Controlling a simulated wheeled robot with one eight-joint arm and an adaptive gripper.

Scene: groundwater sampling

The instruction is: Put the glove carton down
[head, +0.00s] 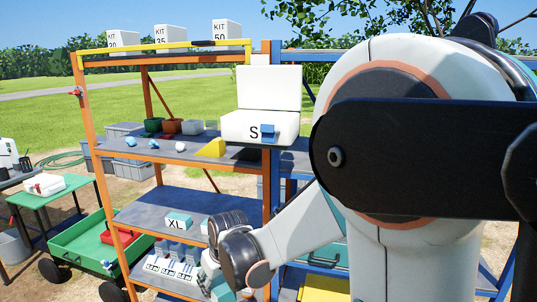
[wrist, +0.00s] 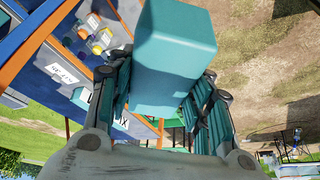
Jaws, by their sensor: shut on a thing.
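My gripper (wrist: 162,100) is shut on a plain teal carton (wrist: 172,62), taken to be the glove carton. One finger presses each side, and the carton stands out past the fingertips. In the head view my gripper (head: 211,274) is low at the picture's bottom, in front of the lower shelves of the orange rack (head: 152,198). A white and teal carton marked XL (head: 178,220) lies on the rack's middle shelf.
Several white labelled containers (head: 172,266) stand on a lower shelf close to my gripper. A green cart (head: 88,240) stands left of the rack. The middle shelf is bare left of the XL carton.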

